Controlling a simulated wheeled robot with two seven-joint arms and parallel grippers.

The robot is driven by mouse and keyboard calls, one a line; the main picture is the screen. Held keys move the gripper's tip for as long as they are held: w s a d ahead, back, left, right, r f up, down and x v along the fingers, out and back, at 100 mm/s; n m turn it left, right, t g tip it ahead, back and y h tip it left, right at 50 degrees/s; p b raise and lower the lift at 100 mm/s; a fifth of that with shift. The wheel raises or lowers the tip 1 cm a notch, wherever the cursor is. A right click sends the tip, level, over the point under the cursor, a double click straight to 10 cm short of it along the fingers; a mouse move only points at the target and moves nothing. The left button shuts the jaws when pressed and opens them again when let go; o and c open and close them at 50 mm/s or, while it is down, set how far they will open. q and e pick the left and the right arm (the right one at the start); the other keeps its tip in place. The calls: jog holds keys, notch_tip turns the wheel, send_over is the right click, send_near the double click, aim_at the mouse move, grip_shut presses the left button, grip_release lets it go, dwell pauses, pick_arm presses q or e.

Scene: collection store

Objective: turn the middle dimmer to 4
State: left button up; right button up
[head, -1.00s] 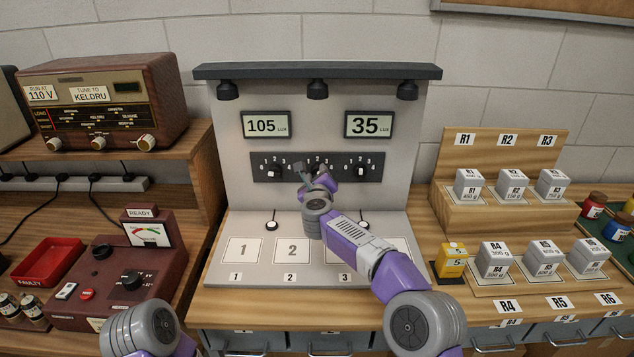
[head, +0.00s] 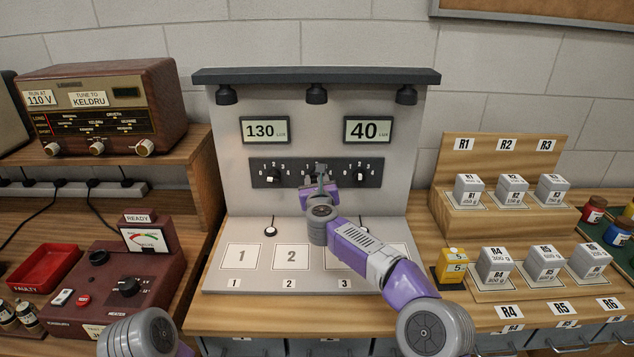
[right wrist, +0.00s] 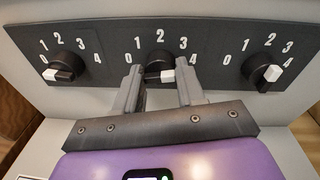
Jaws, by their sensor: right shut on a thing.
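The middle dimmer (right wrist: 167,76) is a dark knob with a white end, on a black panel (right wrist: 103,45) with three dials. My right gripper (right wrist: 162,100) has one finger on each side of this knob and is shut on it. In the head view my right gripper (head: 320,174) covers much of the middle dial. My left gripper is out of view; only part of that arm shows.
The left dimmer (right wrist: 62,71) has its white end near 0, the right dimmer (right wrist: 265,72) near 4. The left display (head: 264,130) reads 130 lux, the right display (head: 369,130) 40. A radio (head: 100,105) and red meter box (head: 130,270) stand left, labelled grey blocks (head: 495,262) right.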

jog(key=o, duration=1)
jog(key=shift+o, duration=0.2)
jog(key=s, duration=0.7)
jog(key=shift+s+d+r, duration=0.25)
jog(key=shift+r, duration=0.1)
